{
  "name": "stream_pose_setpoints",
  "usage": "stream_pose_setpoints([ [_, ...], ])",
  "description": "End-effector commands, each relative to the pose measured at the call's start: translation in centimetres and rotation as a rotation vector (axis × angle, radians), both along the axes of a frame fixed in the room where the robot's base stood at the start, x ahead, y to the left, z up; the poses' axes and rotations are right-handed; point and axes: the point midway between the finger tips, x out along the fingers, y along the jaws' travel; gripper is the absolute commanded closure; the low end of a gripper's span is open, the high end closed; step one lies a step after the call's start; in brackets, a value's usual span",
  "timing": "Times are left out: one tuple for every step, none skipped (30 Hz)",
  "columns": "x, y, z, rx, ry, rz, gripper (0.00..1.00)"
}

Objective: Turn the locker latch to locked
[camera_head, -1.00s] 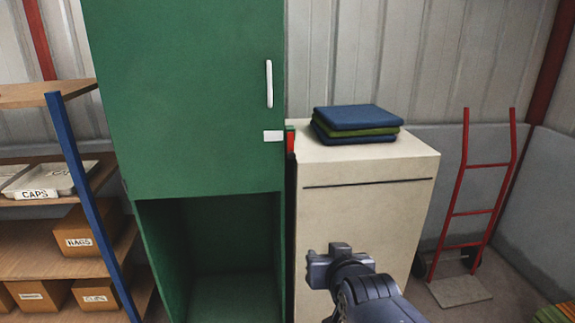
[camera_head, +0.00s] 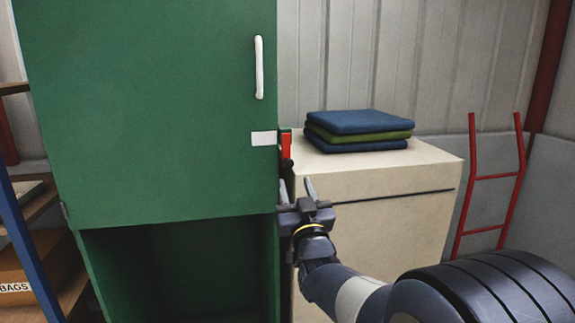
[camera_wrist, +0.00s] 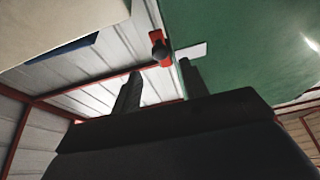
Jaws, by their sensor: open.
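The green locker (camera_head: 150,110) stands at the left with its upper door shut and a white vertical handle (camera_head: 259,68) on it. The red latch (camera_head: 286,148) with a dark knob sits at the door's right edge, beside a white plate (camera_head: 264,138). My gripper (camera_head: 297,186) is open and empty, just below the latch, fingers pointing up toward it. In the wrist view the red latch (camera_wrist: 157,45) and its dark knob show beyond and between my open fingers (camera_wrist: 160,82), apart from them. The white plate (camera_wrist: 190,50) is next to it.
A cream cabinet (camera_head: 375,235) stands close to the locker's right, with folded blue and green cloths (camera_head: 358,131) on top. A red hand truck (camera_head: 490,185) leans at the right. Shelves with boxes (camera_head: 20,265) stand at the left. The locker's lower compartment is open.

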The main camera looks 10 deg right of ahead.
Motion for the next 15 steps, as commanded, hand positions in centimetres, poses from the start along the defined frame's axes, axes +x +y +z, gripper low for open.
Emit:
stream_pose_setpoints([
  [1.0,0.0,0.5,0.0,0.001,0.0,0.58],
  [1.5,0.0,0.8,0.0,0.0,0.0,0.58],
  [2.2,0.0,1.0,0.0,0.002,0.0,0.58],
  [2.7,0.0,1.2,0.0,0.002,0.0,0.58],
  [3.2,0.0,1.5,0.0,0.001,0.0,0.58],
  [3.9,0.0,1.7,0.0,0.001,0.0,0.58],
  [4.3,0.0,1.9,0.0,0.001,0.0,0.58],
  [4.8,0.0,2.1,0.0,0.002,0.0,0.58],
  [5.3,0.0,2.3,0.0,0.002,0.0,0.58],
  [5.7,0.0,2.5,0.0,0.001,0.0,0.58],
  [6.0,0.0,2.6,0.0,0.001,0.0,0.58],
  [6.4,0.0,2.7,0.0,0.002,0.0,0.58],
  [6.7,0.0,2.8,0.0,0.002,0.0,0.58],
  [6.9,0.0,2.9,0.0,0.002,0.0,0.58],
  [7.1,0.0,3.0,0.0,0.002,0.0,0.58],
])
